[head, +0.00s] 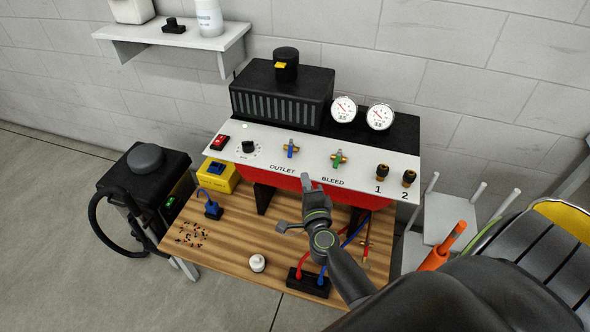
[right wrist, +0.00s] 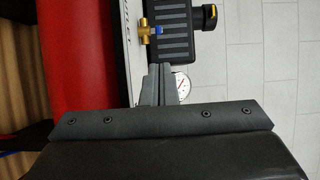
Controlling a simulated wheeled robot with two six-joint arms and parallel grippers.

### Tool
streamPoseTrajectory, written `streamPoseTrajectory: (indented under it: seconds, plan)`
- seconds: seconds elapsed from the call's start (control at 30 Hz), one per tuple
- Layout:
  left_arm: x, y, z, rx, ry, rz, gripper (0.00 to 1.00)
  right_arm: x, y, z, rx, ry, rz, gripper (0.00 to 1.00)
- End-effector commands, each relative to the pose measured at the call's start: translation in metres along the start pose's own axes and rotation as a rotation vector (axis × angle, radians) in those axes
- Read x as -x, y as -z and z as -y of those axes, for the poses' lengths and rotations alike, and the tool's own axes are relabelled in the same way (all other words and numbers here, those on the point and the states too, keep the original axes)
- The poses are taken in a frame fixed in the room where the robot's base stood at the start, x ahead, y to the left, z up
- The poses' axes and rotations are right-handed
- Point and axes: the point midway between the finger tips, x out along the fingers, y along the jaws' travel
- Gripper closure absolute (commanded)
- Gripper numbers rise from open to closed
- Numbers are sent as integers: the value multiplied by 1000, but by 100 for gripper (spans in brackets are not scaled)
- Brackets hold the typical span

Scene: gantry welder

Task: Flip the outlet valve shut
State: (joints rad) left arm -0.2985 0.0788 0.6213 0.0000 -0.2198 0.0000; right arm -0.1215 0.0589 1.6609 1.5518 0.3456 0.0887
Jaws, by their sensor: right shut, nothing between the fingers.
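The outlet valve (head: 291,149) has a brass body and a blue lever. It sits on the white front panel above the word OUTLET. In the right wrist view the outlet valve (right wrist: 146,31) is just beyond my fingertips, its blue lever pointing right in the picture. My left gripper is not in view.
The green-levered bleed valve (head: 339,159) is close on the right. Two gauges (head: 344,109) stand behind, and black-and-brass fittings (head: 382,171) are at the panel's right. A red switch (head: 220,142) and black knob (head: 249,147) are left.

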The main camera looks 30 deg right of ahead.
Motion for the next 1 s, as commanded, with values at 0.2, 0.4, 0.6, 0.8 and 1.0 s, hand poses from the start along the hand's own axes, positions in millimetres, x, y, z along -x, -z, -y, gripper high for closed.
streamPoseTrajectory:
  seconds: [0.2, 0.4, 0.6, 0.8, 1.0]
  plan:
    - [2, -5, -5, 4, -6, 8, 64, -38, 0, 1, 4, 2, 2, 100]
    - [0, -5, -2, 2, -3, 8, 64, -71, 0, 0, 6, 1, 1, 100]
    - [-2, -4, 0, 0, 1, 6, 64, -88, 0, 0, 5, 0, 1, 100]
    - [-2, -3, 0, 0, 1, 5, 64, -91, 0, 0, 4, -1, 1, 100]
    - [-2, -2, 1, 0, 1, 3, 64, -91, -1, 0, 4, -1, 1, 100]
